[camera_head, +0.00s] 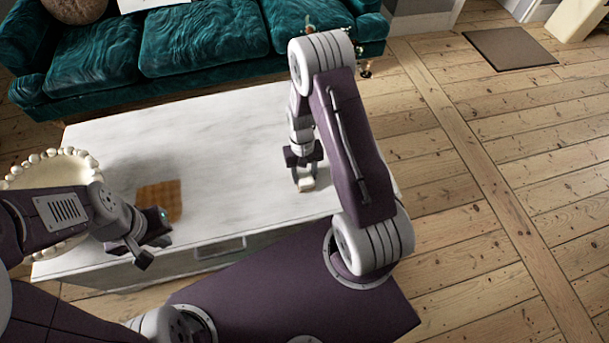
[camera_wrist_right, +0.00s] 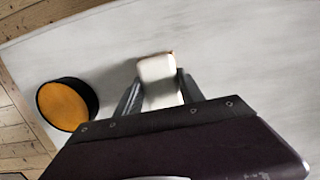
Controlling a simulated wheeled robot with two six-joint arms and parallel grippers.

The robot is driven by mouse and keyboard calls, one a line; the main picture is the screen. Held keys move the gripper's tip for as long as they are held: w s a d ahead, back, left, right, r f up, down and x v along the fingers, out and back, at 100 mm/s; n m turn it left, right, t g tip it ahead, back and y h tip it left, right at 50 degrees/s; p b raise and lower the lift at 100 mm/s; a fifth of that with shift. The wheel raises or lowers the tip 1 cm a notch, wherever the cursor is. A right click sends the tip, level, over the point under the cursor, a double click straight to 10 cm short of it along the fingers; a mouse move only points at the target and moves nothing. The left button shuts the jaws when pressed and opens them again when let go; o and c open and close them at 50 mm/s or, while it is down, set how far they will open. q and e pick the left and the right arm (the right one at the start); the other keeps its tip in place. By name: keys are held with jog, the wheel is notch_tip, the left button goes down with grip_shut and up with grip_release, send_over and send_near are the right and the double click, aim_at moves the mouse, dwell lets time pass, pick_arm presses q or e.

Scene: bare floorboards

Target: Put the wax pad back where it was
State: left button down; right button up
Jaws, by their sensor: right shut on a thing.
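A small cream-white block (camera_head: 306,184), which looks like the wax pad, is between the fingers of my right gripper (camera_head: 304,174) at the right part of the white tabletop. In the right wrist view the pad (camera_wrist_right: 157,71) sits between the two grey fingers of the right gripper (camera_wrist_right: 158,88), which is shut on it. I cannot tell whether the pad touches the tabletop. My left gripper (camera_head: 154,240) is over the table's front edge at the left, its fingers apart and empty.
In the right wrist view a round black tin with orange filling (camera_wrist_right: 65,104) stands left of the pad near the table edge. A brown square mat (camera_head: 160,198) and a beaded cream bowl (camera_head: 62,163) are at the left of the white table (camera_head: 235,135). A teal sofa (camera_head: 205,40) stands behind.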

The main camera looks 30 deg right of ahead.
aim_at(303, 170)
jog(key=shift+f, duration=0.15)
jog(key=o, duration=1.2)
notch_tip(303, 170, up, 12)
jog(key=w+p, duration=0.2)
jog(key=p, duration=0.2)
jog(key=s+a+r+n+t, duration=0.2)
jog(key=s+a+r, duration=0.3)
jog(key=s+r, duration=0.4)
jog(key=shift+s+r+n+t, duration=0.3)
jog(key=shift+s+t, duration=0.2)
jog(key=shift+s, duration=0.2)
